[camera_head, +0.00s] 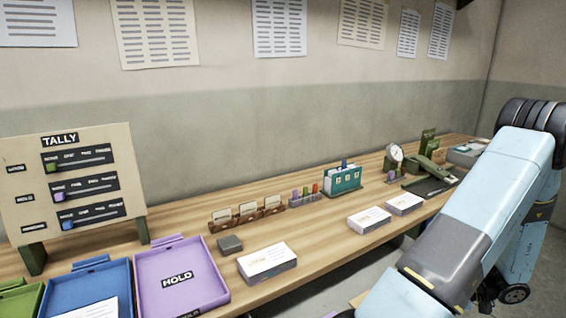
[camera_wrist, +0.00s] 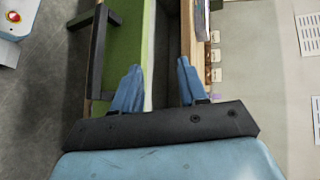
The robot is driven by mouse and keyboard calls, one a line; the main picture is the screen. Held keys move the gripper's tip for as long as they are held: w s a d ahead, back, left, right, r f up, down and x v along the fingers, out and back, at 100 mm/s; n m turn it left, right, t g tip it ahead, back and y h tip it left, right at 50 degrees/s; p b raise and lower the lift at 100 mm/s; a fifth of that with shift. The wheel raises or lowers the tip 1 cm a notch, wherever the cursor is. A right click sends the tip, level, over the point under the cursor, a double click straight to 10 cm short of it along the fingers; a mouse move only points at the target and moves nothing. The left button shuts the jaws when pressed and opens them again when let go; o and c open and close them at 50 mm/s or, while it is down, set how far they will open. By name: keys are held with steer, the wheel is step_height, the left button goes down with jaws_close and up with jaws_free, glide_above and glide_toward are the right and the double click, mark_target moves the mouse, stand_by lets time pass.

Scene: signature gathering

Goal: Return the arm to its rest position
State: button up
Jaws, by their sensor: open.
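My arm (camera_head: 480,210) rises at the right of the head view, its pale blue links bent over the right part of the counter. My gripper is outside the head view. In the wrist view my gripper (camera_wrist: 158,68) shows two blue fingers spread apart with nothing between them. Beyond the fingers are a green panel (camera_wrist: 132,45) with dark bars and a dark gap beside a wooden edge; I cannot tell what the panel belongs to.
The wooden counter (camera_head: 330,222) runs along the wall. It bears a tally board (camera_head: 75,180), a purple HOLD tray (camera_head: 180,278), a blue tray (camera_head: 88,295), card stacks (camera_head: 267,262), a teal file holder (camera_head: 343,180) and a scale (camera_head: 394,158). Posted sheets (camera_wrist: 309,34) show right of the gripper.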

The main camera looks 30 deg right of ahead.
steer(key=w+a+r+n+g+h, duration=0.3)
steer(key=w+a+r+g, duration=0.1)
steer(key=w+a+r, duration=0.5)
steer(key=w+a+r+n+g+h, duration=0.25)
steer(key=w+a+r+g, duration=0.35)
steer(key=r, duration=0.5)
steer(key=s+a+r+n+t+h, duration=0.1)
steer(key=s+a+r+t+h, duration=0.1)
steer(key=a+r, duration=0.5)
steer(key=s+a+r+n+t+h, duration=0.2)
steer(key=a+r, duration=0.6)
steer(key=a, duration=0.8)
steer(key=t+h, duration=0.2)
steer(key=t, duration=0.1)
steer(key=shift+s+r, duration=0.2)
steer(key=shift+s, duration=0.1)
steer(key=shift+s, duration=0.15)
